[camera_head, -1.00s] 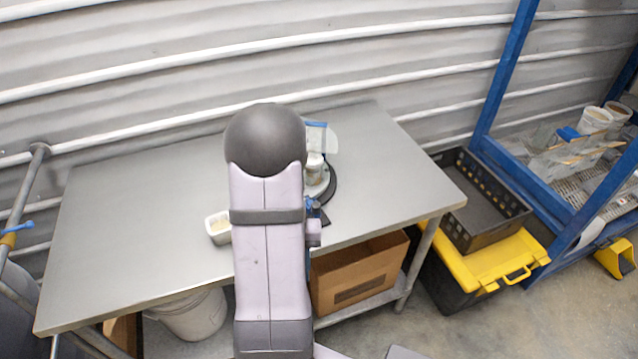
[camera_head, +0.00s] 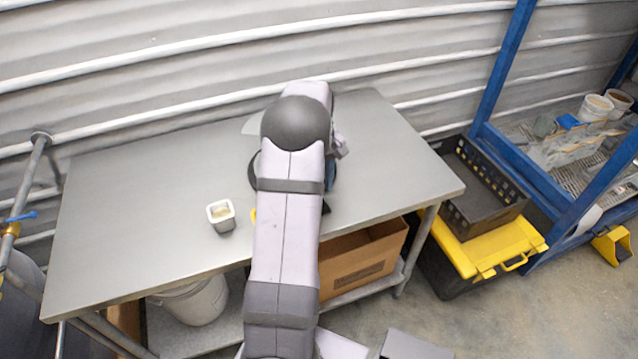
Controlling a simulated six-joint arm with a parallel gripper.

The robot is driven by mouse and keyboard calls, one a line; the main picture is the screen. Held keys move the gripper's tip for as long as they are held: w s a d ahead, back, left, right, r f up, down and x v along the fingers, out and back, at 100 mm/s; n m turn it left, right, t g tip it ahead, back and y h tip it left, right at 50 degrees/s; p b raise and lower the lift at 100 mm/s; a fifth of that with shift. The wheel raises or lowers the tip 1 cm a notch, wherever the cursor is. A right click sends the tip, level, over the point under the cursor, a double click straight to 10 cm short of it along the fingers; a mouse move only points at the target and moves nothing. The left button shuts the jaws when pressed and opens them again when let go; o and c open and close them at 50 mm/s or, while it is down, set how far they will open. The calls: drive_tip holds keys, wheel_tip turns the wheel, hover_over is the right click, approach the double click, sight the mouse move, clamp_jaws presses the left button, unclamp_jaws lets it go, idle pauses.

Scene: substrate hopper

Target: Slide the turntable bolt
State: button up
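The turntable (camera_head: 253,172) stands on the metal table and is mostly hidden behind my arm. Only a dark curved edge of its base shows left of my arm, with a pale, clear panel (camera_head: 250,124) above it. A small yellow part (camera_head: 254,215) shows at my arm's left edge, and I cannot tell what it belongs to. The bolt cannot be made out. My arm reaches over the table across the turntable. My gripper is hidden behind the arm, so its fingers and any contact with the bolt do not show.
A small white square pot (camera_head: 221,215) with pale contents stands left of my arm on the grey table (camera_head: 130,215). The table's left half is otherwise clear. Below are a cardboard box (camera_head: 362,262) and a white bucket (camera_head: 195,303). A black crate (camera_head: 490,205) sits on a yellow-lidded box right.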

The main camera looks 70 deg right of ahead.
drive_tip(key=shift+w+d, duration=0.5)
drive_tip(key=shift+w, duration=0.15)
drive_tip(key=shift+w+d+f, duration=0.15)
drive_tip(key=shift+f, duration=0.2)
drive_tip(key=shift+f+b, duration=1.15)
drive_tip(key=shift+f, duration=1.05)
drive_tip(key=c, duration=0.7)
